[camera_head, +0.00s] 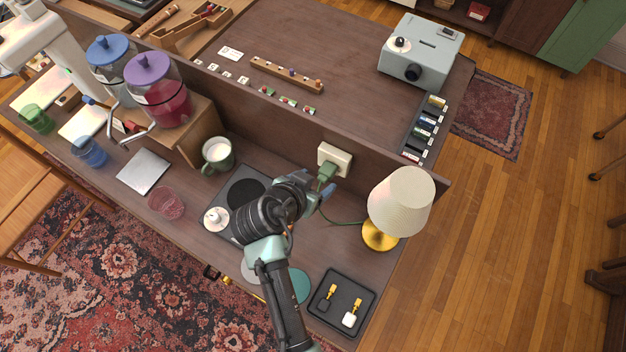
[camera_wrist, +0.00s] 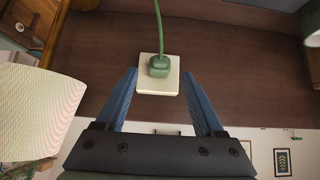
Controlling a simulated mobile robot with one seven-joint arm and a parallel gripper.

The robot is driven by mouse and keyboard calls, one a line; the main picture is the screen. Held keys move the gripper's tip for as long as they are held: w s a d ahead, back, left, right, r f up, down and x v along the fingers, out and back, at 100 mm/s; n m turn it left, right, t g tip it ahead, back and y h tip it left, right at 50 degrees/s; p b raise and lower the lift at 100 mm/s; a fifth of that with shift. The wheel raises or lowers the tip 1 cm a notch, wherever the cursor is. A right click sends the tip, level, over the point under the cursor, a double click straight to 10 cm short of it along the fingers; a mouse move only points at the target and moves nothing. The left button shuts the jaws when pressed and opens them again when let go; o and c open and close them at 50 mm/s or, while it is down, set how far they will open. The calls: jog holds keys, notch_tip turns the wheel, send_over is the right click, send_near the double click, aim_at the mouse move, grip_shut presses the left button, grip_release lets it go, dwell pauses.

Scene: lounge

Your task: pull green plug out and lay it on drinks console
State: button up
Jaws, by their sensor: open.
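The green plug (camera_head: 326,172) sits in a cream wall socket (camera_head: 337,155) on the upright back panel of the drinks console (camera_head: 345,247). A green cord runs from the plug towards the lamp. In the wrist view the plug (camera_wrist: 159,66) shows in front of the socket plate (camera_wrist: 158,88), between my two blue fingers. My gripper (camera_wrist: 160,73) is open, with one finger on each side and a gap to the plug. In the head view my gripper (camera_head: 319,189) is close to the plug, and my wrist hides part of the console.
A lamp (camera_head: 399,203) with a gold base stands right of the socket. A black tray (camera_head: 341,304) with small items lies at the front right. A hot plate (camera_head: 240,190), a green mug (camera_head: 217,155) and drink dispensers (camera_head: 158,92) stand left.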

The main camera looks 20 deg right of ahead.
aim_at(322, 178)
jog(key=b+x, duration=0.3)
jog(key=x, duration=0.2)
jog(key=shift+w+d+f+b, duration=0.1)
jog(key=shift+f+b, duration=0.05)
jog(key=shift+b, duration=0.15)
jog(key=shift+w+d+f+b, duration=0.35)
jog(key=shift+d+b, duration=0.1)
jog(key=shift+c, duration=0.2)
jog(key=c, duration=0.9)
jog(key=o, duration=1)
